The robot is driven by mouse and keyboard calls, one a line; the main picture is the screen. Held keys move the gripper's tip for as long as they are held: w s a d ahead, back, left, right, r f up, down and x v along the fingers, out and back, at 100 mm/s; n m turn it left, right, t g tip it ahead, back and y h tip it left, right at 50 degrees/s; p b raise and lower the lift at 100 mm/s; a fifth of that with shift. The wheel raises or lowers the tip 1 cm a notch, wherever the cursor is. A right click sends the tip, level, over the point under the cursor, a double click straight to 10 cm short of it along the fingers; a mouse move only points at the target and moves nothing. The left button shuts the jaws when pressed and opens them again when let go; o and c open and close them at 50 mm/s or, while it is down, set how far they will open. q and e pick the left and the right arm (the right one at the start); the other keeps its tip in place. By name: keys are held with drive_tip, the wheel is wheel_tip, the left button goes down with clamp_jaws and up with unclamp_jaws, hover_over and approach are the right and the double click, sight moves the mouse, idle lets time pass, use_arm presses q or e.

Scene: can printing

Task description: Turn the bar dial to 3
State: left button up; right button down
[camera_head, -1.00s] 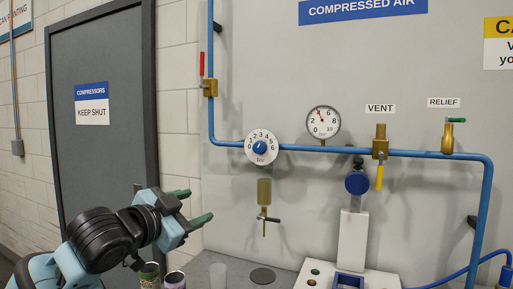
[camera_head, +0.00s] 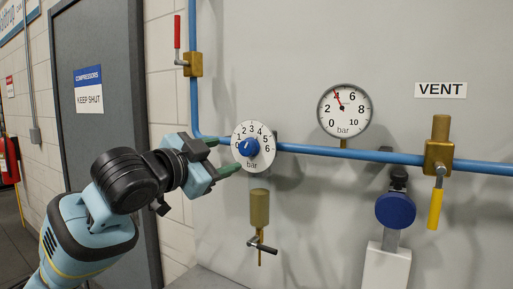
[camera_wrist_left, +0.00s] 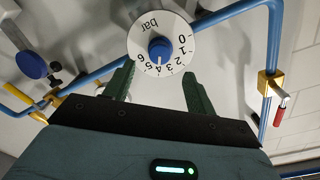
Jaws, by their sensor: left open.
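The bar dial is a round white plate (camera_head: 266,151) numbered 0 to 6, with a blue knob (camera_head: 248,147) at its centre. It is mounted on the blue pipe against the grey panel. My left gripper (camera_head: 224,155) is open and empty, at the dial's left side in the head view. In the left wrist view the dial (camera_wrist_left: 145,27) appears upside down, with its knob (camera_wrist_left: 160,50) just beyond the gap between my left gripper's fingers (camera_wrist_left: 159,72). The knob is not between the fingertips. My right gripper is not in view.
A pressure gauge (camera_head: 344,110) right of the dial has its red needle near 4. A red-handled valve (camera_head: 193,64) is above left. A brass fitting with a black lever (camera_head: 259,208) hangs below the dial. The yellow-handled vent valve (camera_head: 438,157) is farther right.

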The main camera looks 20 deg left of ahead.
sight(244, 149)
use_arm(q)
drive_tip(key=shift+w+d+r, duration=0.1)
drive_tip(key=shift+w+d, duration=0.1)
drive_tip(key=shift+w, duration=1)
drive_tip(key=shift+w+d+f, duration=0.1)
drive_tip(key=shift+w+d, duration=0.15)
drive_tip(key=shift+w, duration=1)
drive_tip(key=shift+w+d+r, duration=0.1)
drive_tip(key=shift+w+d, duration=0.1)
drive_tip(key=shift+w, duration=1)
drive_tip(key=c, duration=1)
drive_tip(key=shift+n, duration=2.9)
